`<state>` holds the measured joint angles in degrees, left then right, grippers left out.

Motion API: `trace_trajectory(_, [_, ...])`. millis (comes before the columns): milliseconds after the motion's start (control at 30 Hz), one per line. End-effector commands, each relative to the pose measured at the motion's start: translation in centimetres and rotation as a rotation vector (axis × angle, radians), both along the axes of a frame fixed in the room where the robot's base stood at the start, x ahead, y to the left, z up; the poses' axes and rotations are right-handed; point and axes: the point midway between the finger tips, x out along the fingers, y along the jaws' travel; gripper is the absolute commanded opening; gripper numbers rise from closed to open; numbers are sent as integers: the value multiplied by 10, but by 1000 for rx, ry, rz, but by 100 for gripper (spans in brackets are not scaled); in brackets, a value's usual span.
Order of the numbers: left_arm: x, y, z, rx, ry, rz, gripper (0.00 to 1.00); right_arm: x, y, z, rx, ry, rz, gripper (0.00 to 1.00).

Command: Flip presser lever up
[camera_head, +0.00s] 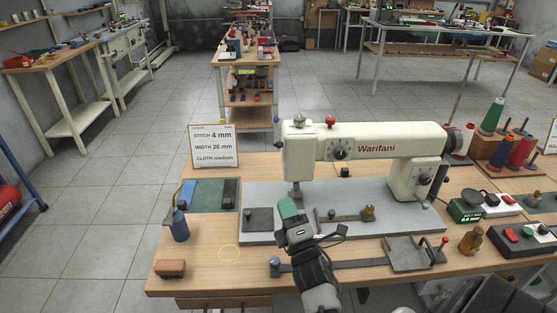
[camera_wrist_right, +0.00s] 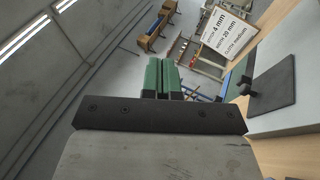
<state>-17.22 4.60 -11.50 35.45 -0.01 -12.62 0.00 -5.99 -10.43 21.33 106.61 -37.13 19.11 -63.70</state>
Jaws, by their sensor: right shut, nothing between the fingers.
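A white sewing machine (camera_head: 365,145) marked "Warifani" stands on a grey bed plate (camera_head: 262,194) on the wooden workbench. Its needle bar (camera_head: 296,187) hangs below the head at the left end. I cannot pick out the presser lever for certain. My right gripper (camera_head: 288,207) is in front of the machine head, just below and left of the needle bar in the picture. Its green fingers are shut and empty; they also show together in the right wrist view (camera_wrist_right: 162,76). My left gripper is not in view.
A sign (camera_head: 214,146) stands at the bench's back left, also in the right wrist view (camera_wrist_right: 223,38). A blue bottle (camera_head: 180,226) and a brown block (camera_head: 171,269) are at left. Thread cones (camera_head: 492,117) stand at right. The bench's front left is mostly clear.

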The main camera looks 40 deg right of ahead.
Motion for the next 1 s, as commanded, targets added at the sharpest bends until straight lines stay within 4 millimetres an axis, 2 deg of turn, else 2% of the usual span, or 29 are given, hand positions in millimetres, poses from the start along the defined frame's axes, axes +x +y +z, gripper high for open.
trace_trajectory(167, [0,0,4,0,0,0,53,8,-1,10,-49,-23,-5,0])
trace_trajectory(267, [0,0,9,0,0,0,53,20,-3,17,-48,-25,-4,0])
trace_trajectory(667, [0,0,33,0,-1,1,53,93,-21,53,-44,-21,-3,0])
trace_trajectory(800, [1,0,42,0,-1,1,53,100,-40,60,-45,-20,-5,0])
trace_trajectory(1000, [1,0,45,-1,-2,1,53,105,-50,63,-43,-21,-3,0])
